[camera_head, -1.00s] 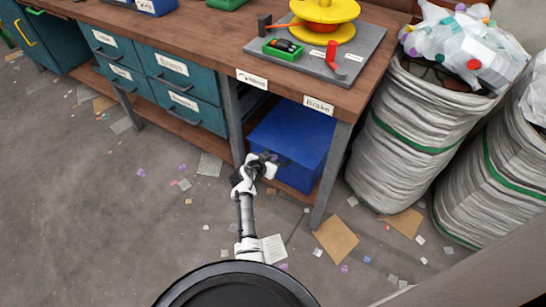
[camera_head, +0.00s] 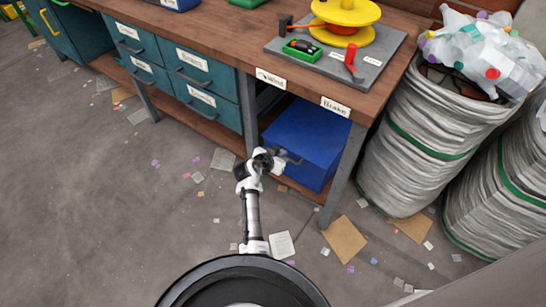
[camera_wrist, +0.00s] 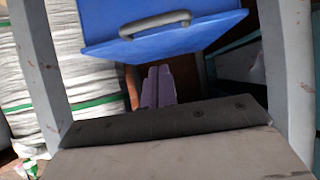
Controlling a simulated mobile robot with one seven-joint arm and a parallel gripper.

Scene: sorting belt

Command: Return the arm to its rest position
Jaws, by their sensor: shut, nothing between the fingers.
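My arm (camera_head: 252,215) reaches forward from my base over the floor in front of the workbench. My gripper, at the arm's far end, shows in the wrist view (camera_wrist: 157,86) with its two fingers together and nothing between them. In the head view it is small and partly hidden by the wrist, in front of the blue bin. The blue bin (camera_head: 312,135) sits under the bench. In the wrist view, its blue face (camera_wrist: 205,35) and grey handle appear just beyond the fingertips; I cannot tell the exact gap.
The wooden workbench (camera_head: 225,45) has teal drawers (camera_head: 207,82) at left and a grey leg (camera_head: 341,180) right of the bin. Its top holds a yellow spool (camera_head: 345,14) on a grey board. Large striped sacks (camera_head: 425,140) stand at right. Open floor with paper scraps lies left.

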